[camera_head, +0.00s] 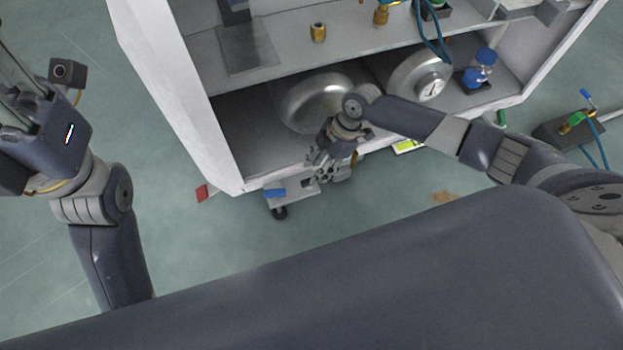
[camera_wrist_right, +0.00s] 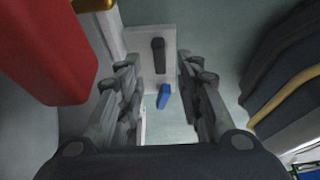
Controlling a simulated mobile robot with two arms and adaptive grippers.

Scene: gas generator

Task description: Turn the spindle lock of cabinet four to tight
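The white cabinet (camera_head: 213,150) stands open at the top of the head view. My right gripper (camera_head: 322,168) is at its lower front edge, fingers pointing down. In the right wrist view the gripper (camera_wrist_right: 160,80) is open, with nothing between its fingertips that I can see held. Beyond and between the fingers is a light plate (camera_wrist_right: 145,38) with a dark handle-like part (camera_wrist_right: 158,56), perhaps the spindle lock. A small blue part (camera_wrist_right: 163,97) is just below it. Which cabinet this is cannot be read. My left gripper (camera_head: 22,85) is at the far left, away from the cabinet; its fingertips are unclear.
A red block (camera_wrist_right: 50,45) is close at the wrist view's left. A valve stand (camera_head: 570,130) is at right.

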